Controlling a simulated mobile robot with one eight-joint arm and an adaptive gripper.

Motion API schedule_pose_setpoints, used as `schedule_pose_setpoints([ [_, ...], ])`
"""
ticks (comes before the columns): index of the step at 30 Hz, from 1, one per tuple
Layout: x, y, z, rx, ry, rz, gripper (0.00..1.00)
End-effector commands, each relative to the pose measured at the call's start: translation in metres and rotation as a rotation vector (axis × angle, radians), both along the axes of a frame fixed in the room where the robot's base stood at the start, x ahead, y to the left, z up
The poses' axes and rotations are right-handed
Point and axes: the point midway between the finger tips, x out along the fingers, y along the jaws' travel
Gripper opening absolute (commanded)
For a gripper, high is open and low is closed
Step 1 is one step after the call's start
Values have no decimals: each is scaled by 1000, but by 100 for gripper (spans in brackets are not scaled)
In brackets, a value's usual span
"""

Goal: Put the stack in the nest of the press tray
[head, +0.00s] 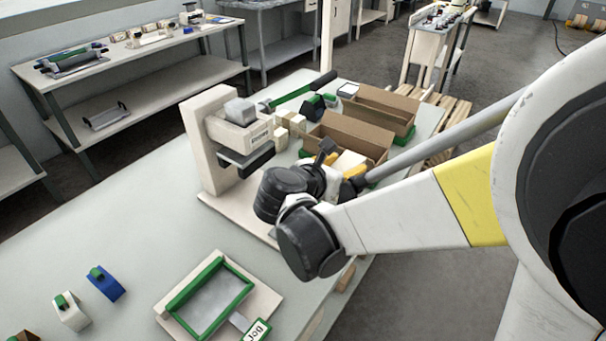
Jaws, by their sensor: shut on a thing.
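My gripper (330,158) is to the right of the press, mostly hidden behind my own wrist. It is shut on a pale block that seems to be the stack (349,160); only part of it shows, beside a dark finger. The press (204,150) is a pale upright frame with a grey and white head and a dark plate under it. It stands on a pale base board (237,208). The press tray and its nest cannot be made out; my arm covers part of that area.
A blue dispenser (105,285) and a white one (70,313) stand at front left. Cardboard boxes (345,130) and small pale blocks (282,138) sit behind the gripper. The bench left of the press is clear.

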Motion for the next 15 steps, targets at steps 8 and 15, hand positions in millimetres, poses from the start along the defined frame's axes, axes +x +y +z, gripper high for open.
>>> schedule_pose_setpoints([
  [8,-18,67,-46,-1,1,6,14],
  [15,-25,90,-58,-1,0,4,14],
])
